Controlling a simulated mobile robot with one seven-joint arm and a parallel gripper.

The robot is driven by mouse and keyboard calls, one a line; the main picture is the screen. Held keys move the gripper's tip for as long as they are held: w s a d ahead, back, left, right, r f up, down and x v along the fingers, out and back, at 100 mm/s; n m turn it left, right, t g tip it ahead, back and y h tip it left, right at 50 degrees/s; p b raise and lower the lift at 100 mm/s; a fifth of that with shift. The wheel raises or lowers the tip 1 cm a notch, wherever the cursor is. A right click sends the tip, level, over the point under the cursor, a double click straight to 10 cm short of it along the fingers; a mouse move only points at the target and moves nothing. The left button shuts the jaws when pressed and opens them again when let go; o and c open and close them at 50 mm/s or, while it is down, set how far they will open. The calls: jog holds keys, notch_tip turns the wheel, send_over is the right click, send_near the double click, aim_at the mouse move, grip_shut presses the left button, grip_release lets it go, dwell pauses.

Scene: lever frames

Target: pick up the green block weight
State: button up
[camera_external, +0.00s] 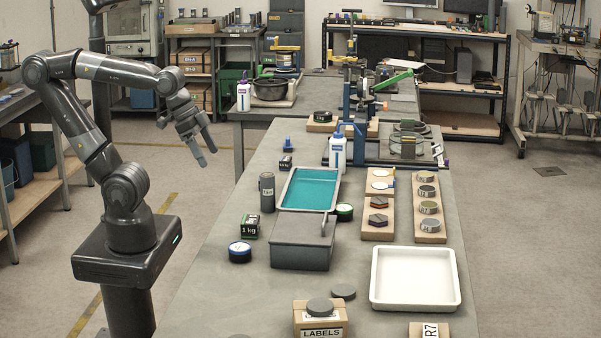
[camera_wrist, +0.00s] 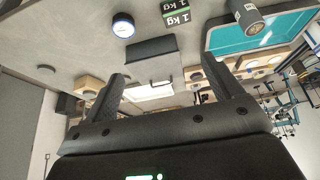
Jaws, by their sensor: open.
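The green block weight (camera_external: 250,226) is a small dark block with green on it and a "1 kg" label. It stands on the grey bench, left of the grey lidded box. In the wrist view the green block weight (camera_wrist: 174,14) is at the top edge, partly cut off, with two "1 kg" faces showing. My gripper (camera_external: 204,157) is up in the air left of the bench, pointing down and right, well apart from the block. In the wrist view my gripper (camera_wrist: 163,68) has its two fingers spread, with nothing held between them.
Near the block are a round blue-and-white weight (camera_external: 240,252), a dark grey cylinder (camera_external: 267,192), the grey lidded box (camera_external: 301,256) and a teal-lined tray (camera_external: 309,190). A white tray (camera_external: 414,303) lies at front right.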

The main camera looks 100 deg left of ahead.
jog(key=w+a+f+g, duration=0.2)
jog(key=w+f+g, duration=0.25)
jog(key=w, duration=0.35)
jog(key=g, duration=0.5)
send_near(251, 219)
jog(key=shift+n, duration=0.3)
jog(key=x, duration=0.5)
jog(key=shift+s, duration=0.4)
jog(key=shift+w+x, duration=0.2)
jog(key=shift+x, duration=1.15)
jog(key=shift+w+x, duration=0.15)
jog(key=shift+x, duration=1.15)
jog(key=shift+f, duration=0.15)
jog(key=shift+c, duration=0.5)
jog(key=c, duration=1.8)
jog(key=shift+o, duration=0.2)
